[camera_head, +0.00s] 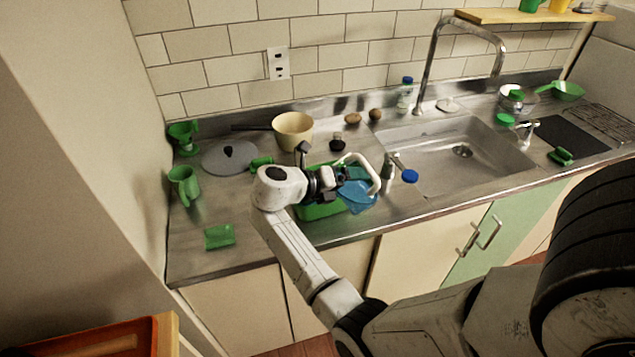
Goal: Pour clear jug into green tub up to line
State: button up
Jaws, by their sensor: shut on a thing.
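My gripper (334,180) is over the counter and shut on a see-through jug. The clear jug (357,195) looks bluish and sits at the right of the gripper, over the right part of the green tub. It seems tilted, but its mouth and any stream are too small to make out. The green tub (318,211) stands on the counter near its front edge, partly behind my arm and gripper. Its inside, its line and any liquid level are hidden or too small to see.
A white curved handle or spout (365,168) rises close by the jug. The sink (455,150) with a tall tap lies right. A cream pan (293,131), grey lid (230,157) and green jugs (185,184) stand left. A green block (219,236) lies front left; bare counter surrounds it.

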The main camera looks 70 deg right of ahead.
jog(key=shift+w+r+n+g, duration=0.2)
jog(key=shift+r+n+g, duration=0.3)
jog(key=shift+r+n, duration=0.1)
dwell(1.3)
jog(key=shift+w+d+f+n+g, duration=0.1)
jog(key=shift+w+f+n+g, duration=0.05)
jog(key=shift+n+g, duration=0.2)
dwell(1.7)
